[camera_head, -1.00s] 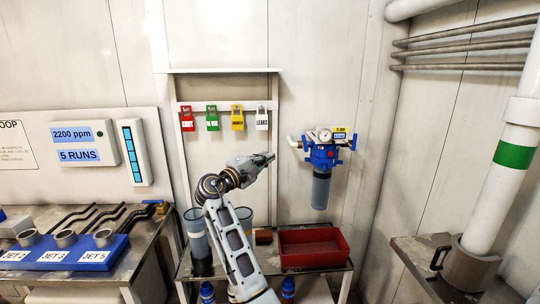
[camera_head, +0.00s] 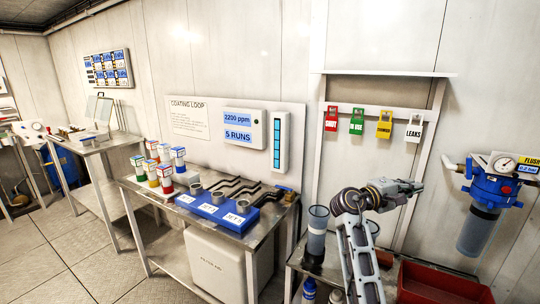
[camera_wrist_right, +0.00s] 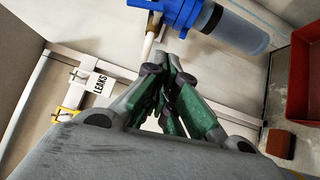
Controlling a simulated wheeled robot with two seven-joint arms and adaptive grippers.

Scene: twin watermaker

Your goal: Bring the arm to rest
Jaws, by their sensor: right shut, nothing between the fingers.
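My right arm (camera_head: 360,255) rises from the bottom of the head view, in front of the small bench. My right gripper (camera_head: 412,186) is raised in the air, pointing right, below the hanging tags. In the right wrist view its green-padded fingers (camera_wrist_right: 172,100) are closed together with nothing between them. My left arm and gripper do not show in either view.
Tags hang on a rail, including a white LEAKS tag (camera_head: 414,127). A blue filter unit (camera_head: 492,190) is on the wall at right. A red tray (camera_head: 440,285) and a grey cup (camera_head: 317,230) are on the small bench. A blue jet rack (camera_head: 215,208) is on the bench at left.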

